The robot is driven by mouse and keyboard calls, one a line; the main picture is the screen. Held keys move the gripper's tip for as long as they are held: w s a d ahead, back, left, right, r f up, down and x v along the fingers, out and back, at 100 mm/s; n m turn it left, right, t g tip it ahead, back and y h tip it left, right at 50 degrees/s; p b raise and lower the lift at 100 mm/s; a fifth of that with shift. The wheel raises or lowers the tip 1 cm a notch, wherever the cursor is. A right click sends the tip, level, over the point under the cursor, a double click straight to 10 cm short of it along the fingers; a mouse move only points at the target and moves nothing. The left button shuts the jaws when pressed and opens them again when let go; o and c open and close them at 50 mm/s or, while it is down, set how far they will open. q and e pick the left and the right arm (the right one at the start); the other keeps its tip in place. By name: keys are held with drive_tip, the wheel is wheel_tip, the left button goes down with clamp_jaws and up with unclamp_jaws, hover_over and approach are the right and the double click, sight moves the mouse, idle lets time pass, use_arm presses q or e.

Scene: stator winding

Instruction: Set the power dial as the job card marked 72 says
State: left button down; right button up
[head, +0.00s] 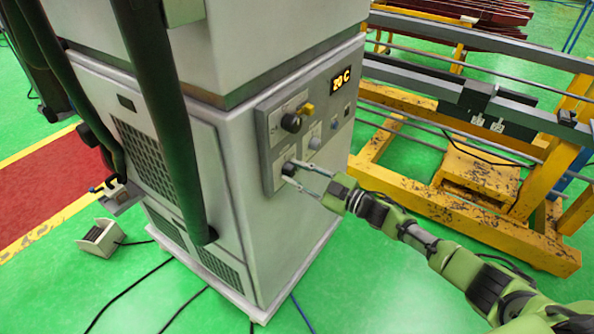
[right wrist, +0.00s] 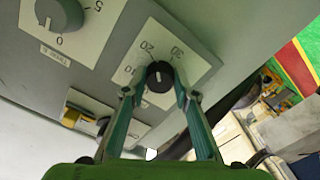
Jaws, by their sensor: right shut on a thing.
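A black dial (right wrist: 159,76) with a pale pointer line sits on a white scale plate marked 10, 20 and 30. The line points roughly up, towards the 20 side. My right gripper (right wrist: 158,92) is shut on this dial, with one finger on each side. In the head view my right gripper (head: 288,174) reaches the lower dial (head: 289,168) on the front panel of the grey cabinet (head: 236,190). I cannot read the power label or find a card marked 72. My left gripper is not in view.
A grey dial (head: 314,143), marked 0 and 5, is close by. A black dial (head: 291,123) and a yellow knob (head: 307,109) sit higher. A lit display (head: 341,79) is above. Small unreadable white cards (head: 497,126) hang on the yellow rack. Cables lie on the green floor.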

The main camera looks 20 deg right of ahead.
drive_tip(key=m+p, duration=0.1)
drive_tip(key=m, duration=0.3)
drive_tip(key=shift+m, duration=0.3)
drive_tip(key=m, duration=0.4)
drive_tip(key=shift+a, duration=0.1)
drive_tip(key=shift+s+m, duration=0.1)
drive_tip(key=shift+m, duration=0.2)
drive_tip(key=o, duration=1.1)
drive_tip(key=v, duration=1.2)
